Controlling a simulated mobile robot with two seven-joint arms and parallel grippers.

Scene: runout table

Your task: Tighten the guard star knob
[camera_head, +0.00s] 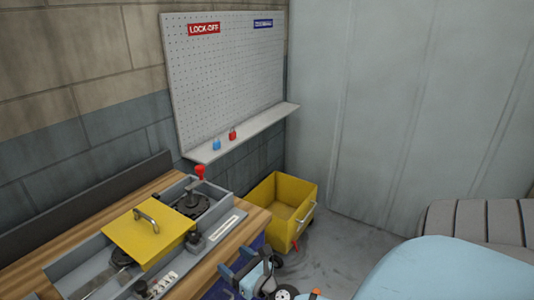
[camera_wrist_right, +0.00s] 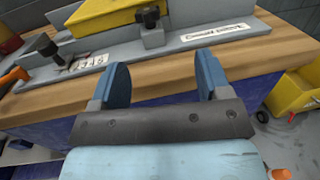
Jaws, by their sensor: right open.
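A yellow guard (camera_head: 148,232) with a metal handle covers part of the grey machine on the bench. A dark knob (camera_head: 194,238) stands at the guard's right front corner, and it shows at the top of the right wrist view (camera_wrist_right: 150,17). A second dark knob (camera_head: 140,287) sits farther left along the front edge, also in the wrist view (camera_wrist_right: 48,48). I cannot tell which is the guard star knob. My right gripper (camera_head: 238,262) is open and empty in front of the bench edge, apart from both knobs. Its blue fingers (camera_wrist_right: 163,72) frame wooden bench top. My left gripper is not visible.
A red-topped lever (camera_head: 200,172) rises behind the guard. A yellow wheeled bin (camera_head: 302,218) stands on the floor right of the bench. A pegboard (camera_head: 235,75) with a shelf (camera_head: 245,132) holding red and blue padlocks is behind. The wooden bench strip (camera_wrist_right: 270,55) is clear.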

